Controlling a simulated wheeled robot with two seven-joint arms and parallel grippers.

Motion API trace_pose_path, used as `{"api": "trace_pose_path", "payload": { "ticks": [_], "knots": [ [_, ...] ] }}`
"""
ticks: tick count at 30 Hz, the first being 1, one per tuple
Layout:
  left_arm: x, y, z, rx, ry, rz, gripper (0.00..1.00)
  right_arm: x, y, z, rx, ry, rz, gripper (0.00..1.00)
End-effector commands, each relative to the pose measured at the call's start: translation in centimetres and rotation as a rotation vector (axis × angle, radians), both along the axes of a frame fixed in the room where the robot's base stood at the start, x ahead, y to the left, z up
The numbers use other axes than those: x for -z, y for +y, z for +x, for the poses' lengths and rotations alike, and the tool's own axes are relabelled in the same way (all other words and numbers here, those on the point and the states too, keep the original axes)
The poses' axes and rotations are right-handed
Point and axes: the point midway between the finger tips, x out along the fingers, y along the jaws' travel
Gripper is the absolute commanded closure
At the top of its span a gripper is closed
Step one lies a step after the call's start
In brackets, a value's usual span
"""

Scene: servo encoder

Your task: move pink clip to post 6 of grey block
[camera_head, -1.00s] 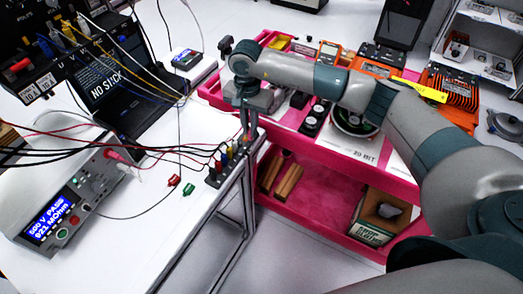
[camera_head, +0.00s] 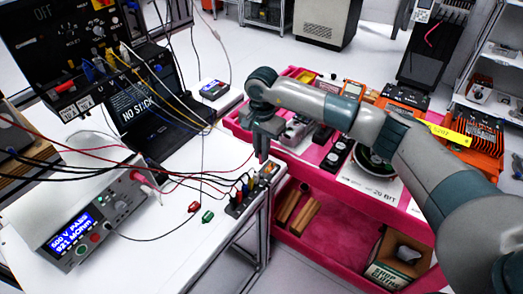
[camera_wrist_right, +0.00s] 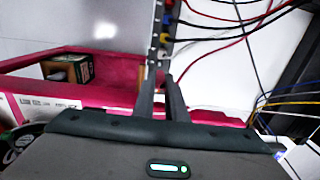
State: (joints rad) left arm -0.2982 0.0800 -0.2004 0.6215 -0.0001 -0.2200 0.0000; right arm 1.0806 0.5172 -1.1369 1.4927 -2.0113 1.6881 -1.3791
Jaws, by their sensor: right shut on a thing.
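The grey block (camera_head: 236,210) stands at the right edge of the white bench, with several coloured clips on its posts. My right gripper (camera_head: 263,157) points down over the block's far right end, its fingers close together. In the right wrist view the fingers (camera_wrist_right: 161,78) are seen from above with a narrow gap. What they hold, apparently the pink clip, is too small and covered to make out. A yellow clip (camera_wrist_right: 163,38) on the block shows beyond the fingertips. My left gripper is not in view.
A red clip (camera_head: 194,207) and a green clip (camera_head: 208,217) lie loose left of the block. Cables run across the bench from the tester (camera_head: 90,218). The pink cart (camera_head: 330,235) stands close on the right, under my arm.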

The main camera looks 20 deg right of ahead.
Motion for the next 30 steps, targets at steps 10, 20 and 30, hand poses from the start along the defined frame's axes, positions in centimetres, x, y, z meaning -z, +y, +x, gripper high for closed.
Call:
{"api": "trace_pose_path", "payload": {
  "ticks": [10, 20, 30],
  "knots": [
    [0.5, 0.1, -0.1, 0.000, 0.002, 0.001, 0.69, 2.0, 0.0, -0.1, 0.000, 0.002, 0.000, 1.00],
    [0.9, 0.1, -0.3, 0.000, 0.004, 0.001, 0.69, 3.9, 0.0, 0.0, 0.000, 0.002, 0.001, 1.00],
    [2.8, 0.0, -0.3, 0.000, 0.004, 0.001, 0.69, 5.9, 0.0, 0.0, 0.000, 0.000, 0.000, 1.00]
  ]
}}
